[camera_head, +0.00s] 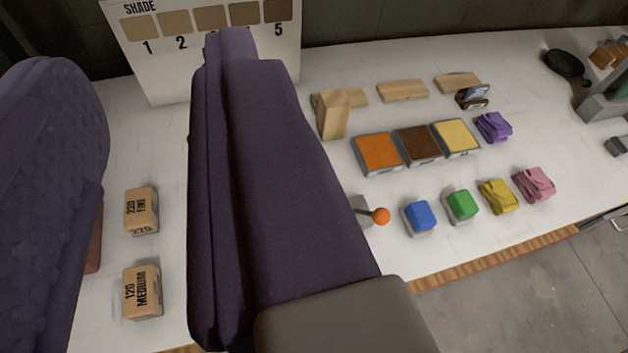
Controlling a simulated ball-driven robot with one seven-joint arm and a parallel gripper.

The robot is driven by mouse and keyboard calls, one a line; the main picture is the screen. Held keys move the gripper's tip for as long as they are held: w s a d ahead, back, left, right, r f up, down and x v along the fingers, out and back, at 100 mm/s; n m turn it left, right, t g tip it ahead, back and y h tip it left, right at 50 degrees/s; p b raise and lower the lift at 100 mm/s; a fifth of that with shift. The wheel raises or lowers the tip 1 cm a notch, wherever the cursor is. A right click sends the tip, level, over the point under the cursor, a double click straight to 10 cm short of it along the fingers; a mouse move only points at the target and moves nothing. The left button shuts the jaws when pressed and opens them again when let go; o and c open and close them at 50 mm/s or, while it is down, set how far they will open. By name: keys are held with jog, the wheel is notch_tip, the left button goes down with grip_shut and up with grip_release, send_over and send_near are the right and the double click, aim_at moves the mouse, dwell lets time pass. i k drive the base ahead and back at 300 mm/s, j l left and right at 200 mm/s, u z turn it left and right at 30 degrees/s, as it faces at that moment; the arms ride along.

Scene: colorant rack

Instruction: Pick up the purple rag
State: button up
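The purple rag (493,127) lies folded on the white table at the right, just right of the yellow pad in the back row. It is small in view and nothing covers it. My gripper (145,75) fills the left and middle of the picture as two large dark purple fingers. They stand wide apart with only table and boxes showing between them, so it looks open and empty. It is well to the left of the rag and not touching it.
Orange (377,153), brown (418,146) and yellow (455,137) pads sit left of the rag. Yellow (498,196) and pink (534,184) rags lie in front. A small dark holder (473,97) stands just behind it. A shade board (150,60) stands at the back left.

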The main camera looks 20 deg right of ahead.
aim_at(493, 127)
jog(key=z, duration=1.4)
jog(key=i+l+u, duration=0.35)
jog(key=i+l, duration=0.2)
jog(key=i+l+u, duration=0.15)
jog(key=l, duration=0.25)
jog(key=i+l+u, duration=0.35)
jog(key=i+l, duration=0.15)
jog(key=l, duration=0.3)
jog(key=i+l+u, duration=0.2)
jog(key=l, duration=0.25)
